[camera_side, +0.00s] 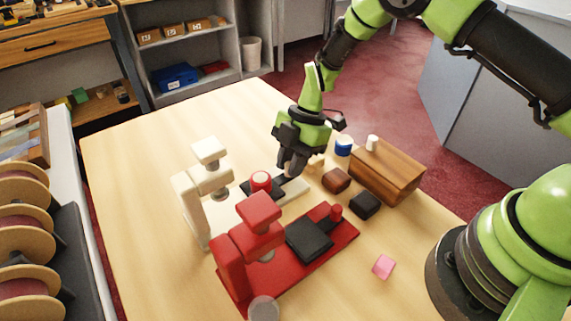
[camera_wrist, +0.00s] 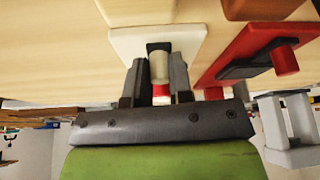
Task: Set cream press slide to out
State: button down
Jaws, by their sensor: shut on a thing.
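The cream press (camera_side: 190,205) stands left of centre on the table, behind the red press (camera_side: 232,262). Its pale base plate (camera_side: 292,203) reaches right, with a dark slide (camera_side: 247,188) on it, partly hidden. A red piece with a pale top (camera_side: 261,181) is by the slide. My gripper (camera_side: 292,168) is low over the right end of that base. In the wrist view, my gripper (camera_wrist: 160,80) is shut on a cream upright knob (camera_wrist: 159,67), with the base plate (camera_wrist: 125,44) beneath and dark slide material (camera_wrist: 158,47) beside the knob.
The red press has a black slide (camera_side: 308,240) and red knob (camera_side: 336,212) close by. A wooden block (camera_side: 390,178), blue-and-white cylinder (camera_side: 343,146), brown block (camera_side: 336,180) and black block (camera_side: 365,205) crowd the right. A pink block (camera_side: 383,266) lies in front. The table's back left is clear.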

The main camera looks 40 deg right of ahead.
jog(key=c, duration=1)
grip_release()
jog(key=shift+d, duration=0.15)
jog(key=shift+r, duration=0.1)
jog(key=v, duration=0.9)
jog(key=shift+d+r, duration=0.15)
jog(key=shift+r, duration=0.2)
